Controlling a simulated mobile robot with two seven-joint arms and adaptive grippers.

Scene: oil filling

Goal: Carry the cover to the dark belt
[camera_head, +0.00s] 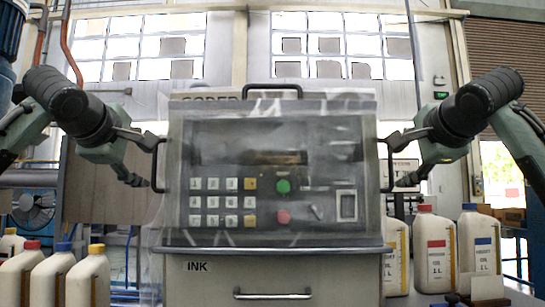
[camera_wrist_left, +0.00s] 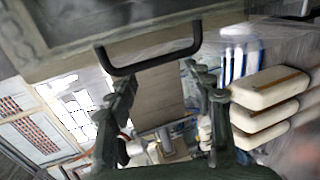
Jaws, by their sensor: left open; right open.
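The cover (camera_head: 275,125) is a clear, box-like shell with dark handles, sitting over the grey machine in the middle of the head view. My left gripper (camera_head: 143,160) is open at the cover's left handle (camera_head: 158,165). In the left wrist view that handle (camera_wrist_left: 150,67) spans the gap near the open fingertips of my left gripper (camera_wrist_left: 163,82), and no grip shows. My right gripper (camera_head: 396,160) is open at the right handle (camera_head: 388,165). I cannot tell whether the fingers touch the handles. No dark belt can be made out.
A drawer marked INK (camera_head: 270,277) is below the cover. Oil bottles stand at left (camera_head: 88,277) and at right (camera_head: 434,252), close to the machine. A top handle (camera_head: 272,90) rises from the cover.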

